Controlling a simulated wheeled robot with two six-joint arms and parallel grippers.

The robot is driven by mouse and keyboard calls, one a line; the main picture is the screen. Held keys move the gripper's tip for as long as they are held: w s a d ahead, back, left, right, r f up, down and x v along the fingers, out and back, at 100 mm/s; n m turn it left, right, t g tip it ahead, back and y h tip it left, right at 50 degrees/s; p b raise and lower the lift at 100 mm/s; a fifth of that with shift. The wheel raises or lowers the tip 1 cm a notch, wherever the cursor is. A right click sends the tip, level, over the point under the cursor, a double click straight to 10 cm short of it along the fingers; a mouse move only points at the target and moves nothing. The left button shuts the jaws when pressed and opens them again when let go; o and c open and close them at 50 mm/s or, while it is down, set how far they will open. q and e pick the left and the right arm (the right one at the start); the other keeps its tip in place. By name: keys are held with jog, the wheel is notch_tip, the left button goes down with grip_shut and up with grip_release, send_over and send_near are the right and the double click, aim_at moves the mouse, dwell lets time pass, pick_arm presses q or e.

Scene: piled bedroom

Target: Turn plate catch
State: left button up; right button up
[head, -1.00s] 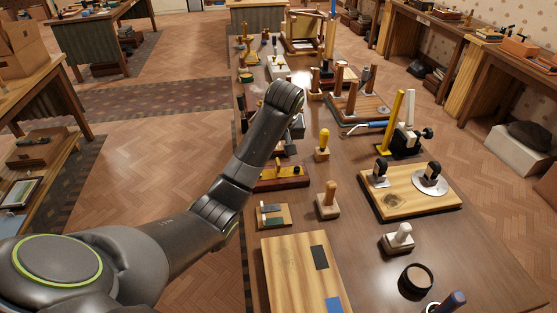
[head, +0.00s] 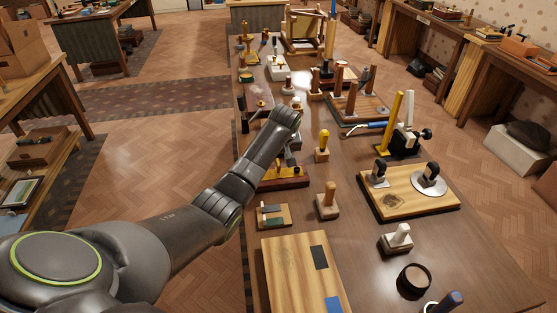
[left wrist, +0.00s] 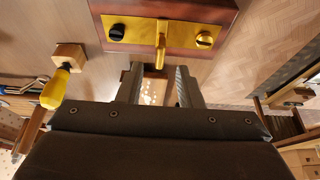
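The plate catch is a brass plate (left wrist: 128,31) on a dark red wooden base (left wrist: 215,10), with a black knob (left wrist: 117,31) at one end and a round brass knob (left wrist: 205,39) at the other. A brass lever (left wrist: 160,45) sticks out from its middle toward my left gripper (left wrist: 158,88). The gripper's two fingers are apart, just short of the lever, with nothing clearly held between them. In the head view the base (head: 288,183) is partly behind my left forearm, and the fingertips are hidden. My right gripper is not in view.
A yellow-handled block (head: 322,148) stands right of the catch; it also shows in the left wrist view (left wrist: 55,88). A wooden-handled stamp (head: 328,203) and a small board (head: 273,215) stand nearer. Several fixtures crowd the table beyond.

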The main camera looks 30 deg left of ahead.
aim_at(278, 162)
pick_arm(q)
jog(key=shift+x, duration=2.15)
grip_shut()
